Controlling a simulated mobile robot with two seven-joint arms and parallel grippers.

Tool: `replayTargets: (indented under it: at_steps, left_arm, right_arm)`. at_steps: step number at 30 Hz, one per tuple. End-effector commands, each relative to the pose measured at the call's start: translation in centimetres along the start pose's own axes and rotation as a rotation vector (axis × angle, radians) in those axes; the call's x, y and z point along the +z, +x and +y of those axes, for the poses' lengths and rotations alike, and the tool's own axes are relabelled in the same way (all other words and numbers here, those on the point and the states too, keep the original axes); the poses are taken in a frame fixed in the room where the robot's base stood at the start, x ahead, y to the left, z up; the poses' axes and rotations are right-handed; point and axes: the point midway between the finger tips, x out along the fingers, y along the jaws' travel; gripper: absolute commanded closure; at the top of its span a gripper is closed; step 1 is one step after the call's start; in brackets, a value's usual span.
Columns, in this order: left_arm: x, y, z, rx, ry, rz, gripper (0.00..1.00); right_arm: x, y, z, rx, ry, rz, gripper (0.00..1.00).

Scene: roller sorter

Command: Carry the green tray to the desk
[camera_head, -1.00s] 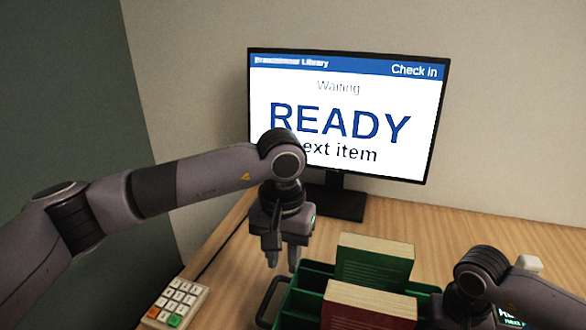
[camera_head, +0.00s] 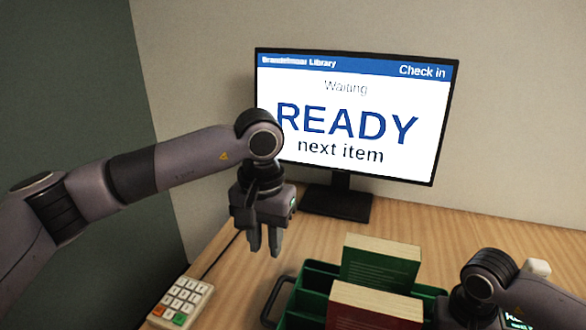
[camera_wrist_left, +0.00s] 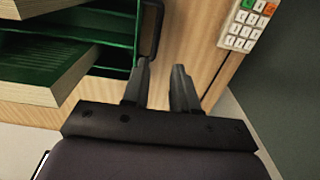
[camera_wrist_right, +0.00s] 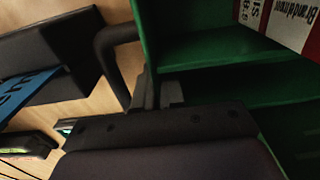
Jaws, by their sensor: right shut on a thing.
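The green tray (camera_head: 316,278) sits on the wooden desk (camera_head: 232,262), with a green book (camera_head: 380,262) and a red book (camera_head: 375,303) standing in it. Its left dark handle (camera_head: 277,302) also shows in the left wrist view (camera_wrist_left: 152,28). My left gripper (camera_head: 265,246) is open and empty, above and just left of that handle. My right gripper (camera_wrist_right: 160,92) is shut on the tray's right handle (camera_wrist_right: 115,60); its fingers are mostly hidden in the head view. In the right wrist view the tray's green wall and compartments (camera_wrist_right: 215,50) lie close to the fingers.
A monitor (camera_head: 355,120) reading "READY next item" stands behind the tray. A white keypad (camera_head: 181,302) lies at the front left of the desk. The desk between tray and keypad is clear.

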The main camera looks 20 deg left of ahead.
Motion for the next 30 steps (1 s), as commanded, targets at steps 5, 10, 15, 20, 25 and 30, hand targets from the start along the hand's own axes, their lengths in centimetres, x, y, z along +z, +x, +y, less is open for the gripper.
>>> replayTargets:
  at_steps: [5,10,15,20,25,30]
  left_arm:
    - [0.0,-0.8,-1.4,-0.001,-0.002,0.001,0.72]
    - [0.0,-1.4,-2.5,0.000,-0.003,0.001,0.72]
    - [0.0,-2.1,-3.7,0.000,-0.002,0.001,0.72]
    - [0.0,-2.6,-4.6,-0.001,-0.001,0.001,0.72]
    - [0.0,-2.7,-4.9,-0.001,0.000,0.001,0.72]
    - [0.0,-2.7,-4.9,0.000,0.000,0.000,0.72]
  right_arm:
    - [-0.1,-0.2,-0.1,-0.004,-0.001,0.004,1.00]
    - [-0.1,-0.2,-0.1,-0.004,-0.001,0.004,1.00]
    - [-0.1,-0.2,-0.1,-0.004,-0.001,0.004,1.00]
    - [-0.1,-0.2,-0.1,-0.004,-0.001,0.004,1.00]
    - [-0.1,-0.2,-0.1,-0.004,-0.001,0.004,1.00]
    - [-0.1,-0.2,-0.1,-0.004,-0.001,0.004,1.00]
